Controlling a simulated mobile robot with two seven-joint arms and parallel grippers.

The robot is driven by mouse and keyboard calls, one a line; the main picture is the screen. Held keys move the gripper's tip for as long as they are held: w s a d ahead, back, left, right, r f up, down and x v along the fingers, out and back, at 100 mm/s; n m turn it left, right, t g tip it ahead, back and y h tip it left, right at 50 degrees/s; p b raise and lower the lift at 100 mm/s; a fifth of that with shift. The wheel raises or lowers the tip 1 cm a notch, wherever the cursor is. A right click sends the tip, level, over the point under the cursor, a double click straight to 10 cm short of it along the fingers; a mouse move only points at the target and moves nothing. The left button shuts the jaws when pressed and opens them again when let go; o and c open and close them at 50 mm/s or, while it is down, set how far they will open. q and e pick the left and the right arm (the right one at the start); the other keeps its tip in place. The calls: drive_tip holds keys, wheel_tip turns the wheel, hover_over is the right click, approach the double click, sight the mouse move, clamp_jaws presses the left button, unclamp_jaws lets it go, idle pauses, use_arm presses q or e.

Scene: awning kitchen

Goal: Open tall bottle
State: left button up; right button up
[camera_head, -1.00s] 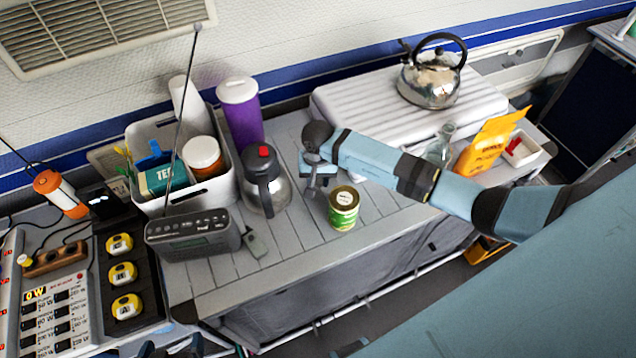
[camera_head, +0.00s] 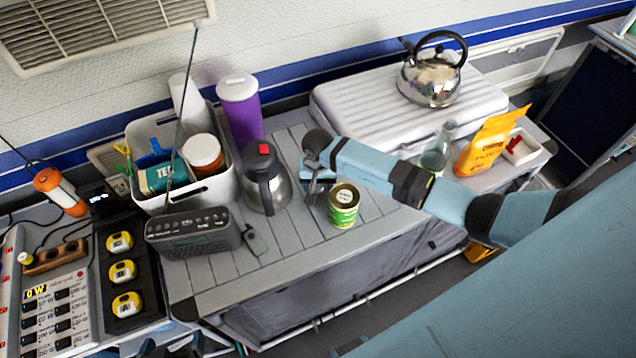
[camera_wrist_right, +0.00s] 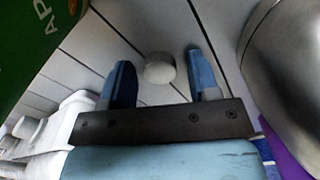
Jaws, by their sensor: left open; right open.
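The tall bottle is not certain; a tall purple container with a white lid (camera_head: 240,110) stands at the back, and a clear glass bottle (camera_head: 437,152) stands at the right. My right gripper (camera_head: 316,190) is low over the table between the steel flask (camera_head: 266,185) and the green can (camera_head: 343,206). In the right wrist view its open fingers (camera_wrist_right: 160,80) have a small white round thing (camera_wrist_right: 159,68) between and slightly beyond them; whether they touch it I cannot tell. My left gripper (camera_head: 172,347) shows only partly at the bottom edge, open.
A white caddy (camera_head: 220,186) and a radio (camera_head: 193,234) stand left of the flask. A white ridged case (camera_head: 350,100) carries a kettle (camera_head: 430,78). A yellow pouch (camera_head: 488,143) is beside the glass bottle. The table's front left is mostly clear.

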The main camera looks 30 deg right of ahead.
sight(318, 186)
drive_tip(key=shift+r, duration=0.5)
wheel_tip(318, 186, up, 11)
drive_tip(key=b, duration=0.1)
drive_tip(key=shift+r, duration=0.2)
drive_tip(key=shift+s, duration=0.1)
